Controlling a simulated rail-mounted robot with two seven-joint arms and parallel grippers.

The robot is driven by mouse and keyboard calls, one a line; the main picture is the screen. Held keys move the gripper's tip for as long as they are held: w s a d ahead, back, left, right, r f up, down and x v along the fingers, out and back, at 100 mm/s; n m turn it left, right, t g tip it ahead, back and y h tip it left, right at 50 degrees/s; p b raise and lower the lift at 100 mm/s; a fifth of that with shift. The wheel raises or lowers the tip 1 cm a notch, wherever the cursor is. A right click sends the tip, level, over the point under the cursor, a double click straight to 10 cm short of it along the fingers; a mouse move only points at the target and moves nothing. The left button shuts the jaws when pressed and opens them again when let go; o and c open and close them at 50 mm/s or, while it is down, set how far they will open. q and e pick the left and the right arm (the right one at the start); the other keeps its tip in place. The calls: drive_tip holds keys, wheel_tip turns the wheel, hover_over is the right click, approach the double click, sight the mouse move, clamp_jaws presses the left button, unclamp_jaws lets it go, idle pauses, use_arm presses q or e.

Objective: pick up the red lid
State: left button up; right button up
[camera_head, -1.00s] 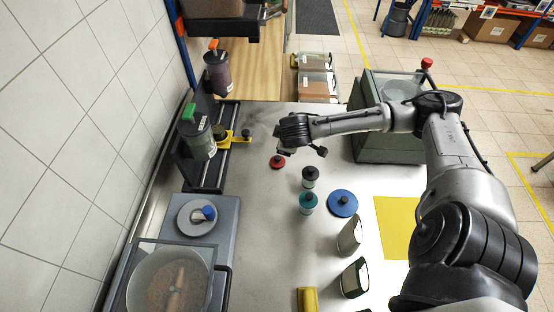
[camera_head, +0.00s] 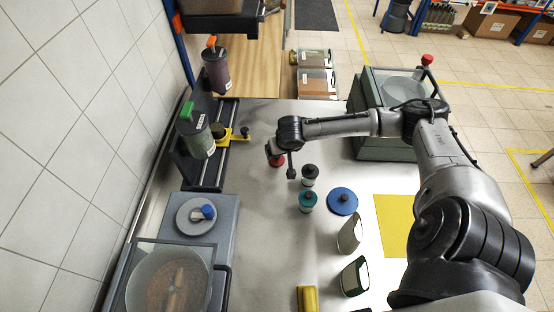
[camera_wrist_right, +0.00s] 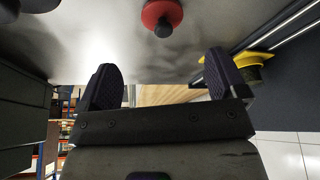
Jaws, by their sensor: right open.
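The red lid (camera_head: 277,161) lies on the metal table in the head view, partly hidden by my right gripper. In the right wrist view the red lid (camera_wrist_right: 161,14) is at the top edge, cut off by the frame, with a dark knob on it. My right gripper (camera_head: 279,163) is over the lid's spot in the head view. In the right wrist view my right gripper's fingers (camera_wrist_right: 162,80) are wide apart and nothing is between them. The lid is beyond the fingertips. My left gripper is not in view.
A black-lidded jar (camera_head: 309,175), a teal-lidded jar (camera_head: 307,202) and a blue lid (camera_head: 342,201) stand close to the right gripper. A rack with a green-topped jar (camera_head: 195,130) and a yellow clamp (camera_head: 236,137) is to the left. A yellow mat (camera_head: 393,225) lies at right.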

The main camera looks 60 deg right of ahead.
sight(277, 158)
drive_tip(key=shift+w+x, duration=0.15)
drive_tip(key=shift+x, duration=2.15)
drive_tip(key=shift+w+x, duration=0.1)
drive_tip(key=shift+x, duration=2.2)
drive_tip(key=shift+c, duration=0.5)
drive_tip(key=shift+r, duration=0.1)
drive_tip(key=c, duration=0.9)
